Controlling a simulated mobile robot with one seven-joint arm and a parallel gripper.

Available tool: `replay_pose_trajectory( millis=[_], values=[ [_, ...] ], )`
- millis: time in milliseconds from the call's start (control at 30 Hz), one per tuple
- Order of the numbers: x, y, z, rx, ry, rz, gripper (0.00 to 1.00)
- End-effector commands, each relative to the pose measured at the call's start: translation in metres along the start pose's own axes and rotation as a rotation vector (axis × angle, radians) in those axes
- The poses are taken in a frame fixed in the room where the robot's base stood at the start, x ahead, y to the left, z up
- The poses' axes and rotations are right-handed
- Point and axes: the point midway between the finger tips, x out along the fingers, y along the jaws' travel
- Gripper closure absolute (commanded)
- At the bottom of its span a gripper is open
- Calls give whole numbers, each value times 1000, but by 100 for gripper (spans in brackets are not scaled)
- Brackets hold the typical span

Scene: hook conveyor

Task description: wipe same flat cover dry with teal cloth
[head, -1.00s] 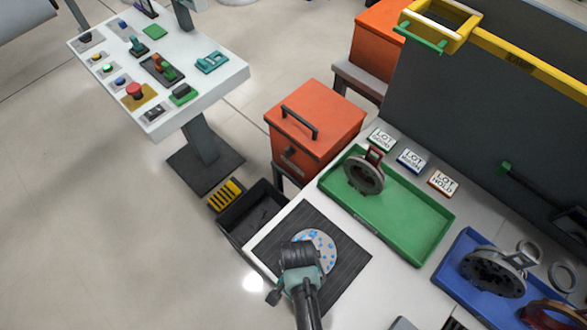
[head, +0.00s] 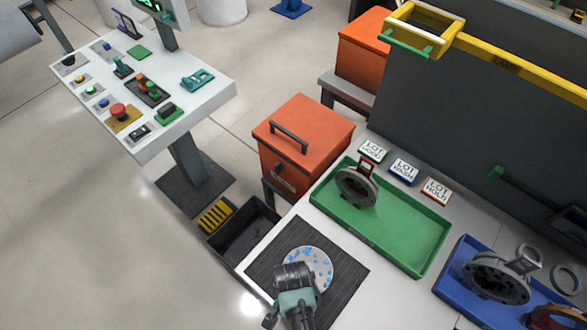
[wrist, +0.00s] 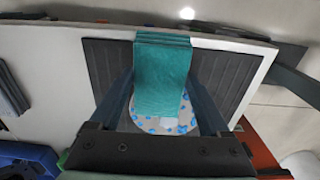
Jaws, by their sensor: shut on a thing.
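The flat cover (head: 319,262) is a pale round disc with blue wet spots, lying on a dark ribbed mat (head: 262,263). It also shows in the wrist view (wrist: 186,121), partly hidden under the cloth. The teal cloth (wrist: 163,72) is a folded block between my two fingers. My gripper (wrist: 163,85) is shut on the cloth, over the cover. In the head view my wrist hides the cloth and the near part of the cover. I cannot tell whether the cloth touches the cover.
A green tray (head: 388,238) holding a grey round part (head: 355,187) stands behind the mat. A blue tray (head: 452,289) with round parts is at the right. A black open bin (head: 238,243) and an orange box (head: 322,132) are beside the table.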

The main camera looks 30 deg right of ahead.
Motion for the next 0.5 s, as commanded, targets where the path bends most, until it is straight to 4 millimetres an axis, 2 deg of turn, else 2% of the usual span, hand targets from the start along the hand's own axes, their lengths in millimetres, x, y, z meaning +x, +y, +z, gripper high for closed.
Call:
replay_pose_trajectory(
  millis=[500],
  values=[
    [7, 0, 0, 0, 1, -1, 64]
  ],
)
